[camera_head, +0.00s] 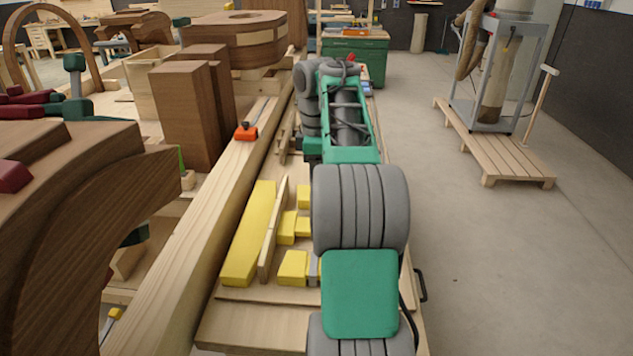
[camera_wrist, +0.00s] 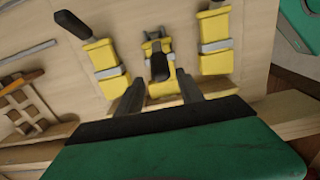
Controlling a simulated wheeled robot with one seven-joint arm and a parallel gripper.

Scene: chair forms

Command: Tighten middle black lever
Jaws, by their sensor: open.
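In the wrist view three yellow clamps with grey bands stand in a row on a pale wooden board. The middle black lever (camera_wrist: 159,66) looks short and foreshortened on the middle yellow clamp (camera_wrist: 162,86). The left black lever (camera_wrist: 73,24) slants up and left from the left clamp (camera_wrist: 105,65). The right black lever (camera_wrist: 216,4) is cut by the top edge above the right clamp (camera_wrist: 216,40). My gripper (camera_wrist: 159,80) is open and empty, its two dark fingers appearing on either side of the middle clamp. Contact cannot be told. The head view hides my gripper behind my arm.
In the head view yellow blocks (camera_head: 293,268) and a long yellow bar (camera_head: 250,235) lie on the bench beside my arm. A long wooden beam (camera_head: 205,240) runs left of them. A large dark wooden form (camera_head: 80,200) stands at left.

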